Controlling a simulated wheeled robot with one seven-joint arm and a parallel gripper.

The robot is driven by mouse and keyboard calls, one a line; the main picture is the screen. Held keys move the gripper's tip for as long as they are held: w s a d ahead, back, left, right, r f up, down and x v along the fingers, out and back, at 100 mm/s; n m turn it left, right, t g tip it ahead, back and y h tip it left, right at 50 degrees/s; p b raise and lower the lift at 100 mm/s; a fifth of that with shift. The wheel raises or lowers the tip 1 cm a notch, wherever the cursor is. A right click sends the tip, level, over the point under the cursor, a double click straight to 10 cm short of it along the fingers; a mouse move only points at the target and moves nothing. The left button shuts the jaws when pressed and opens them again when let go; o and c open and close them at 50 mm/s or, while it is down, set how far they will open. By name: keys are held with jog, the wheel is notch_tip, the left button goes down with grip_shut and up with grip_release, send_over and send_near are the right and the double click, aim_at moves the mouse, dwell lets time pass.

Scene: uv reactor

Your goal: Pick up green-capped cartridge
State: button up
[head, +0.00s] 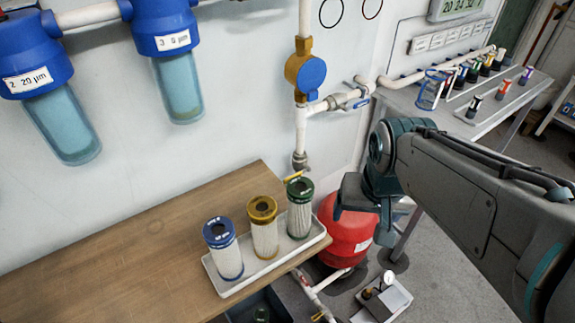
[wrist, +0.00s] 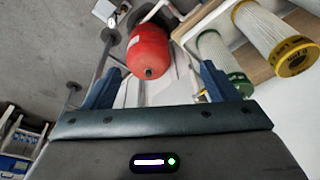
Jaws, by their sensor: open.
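The green-capped cartridge (head: 300,208) stands upright at the right end of a white tray (head: 268,279) on the wooden bench, a pale pleated cylinder with a dark green top. A yellow-capped cartridge (head: 263,227) and a blue-capped cartridge (head: 223,248) stand to its left in the same tray. My gripper (head: 352,195) is to the right of the green-capped cartridge, apart from it. In the wrist view the gripper (wrist: 158,88) is open with nothing between its fingers. The green-capped cartridge (wrist: 222,62) is beside the right finger there, partly hidden behind it.
The wooden bench (head: 120,245) is clear left of the tray. A red tank (head: 349,238) stands on the floor below my gripper. A vertical pipe with a blue-faced valve (head: 312,74) rises behind the cartridges. Blue filter housings (head: 165,27) hang on the wall. A side table (head: 476,119) holds several small bottles.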

jog(key=w+a+r+m+g+p, duration=0.1)
jog(key=w+a+r+m, duration=0.25)
jog(key=w, duration=0.25)
jog(key=r+m+g+p, duration=0.1)
jog(key=m+g+p, duration=0.1)
jog(key=m, duration=0.4)
send_over(301, 186)
jog(key=shift+s+d, duration=0.1)
jog(key=shift+d, duration=0.15)
jog(key=shift+a+f+m, duration=0.1)
jog(key=shift+a+m, duration=0.05)
jog(key=shift+m, duration=0.1)
notch_tip(301, 186, down, 8)
jog(key=shift+f, duration=0.15)
jog(key=shift+a+f, duration=0.15)
jog(key=shift+f, duration=2.45)
jog(key=c, duration=1.1)
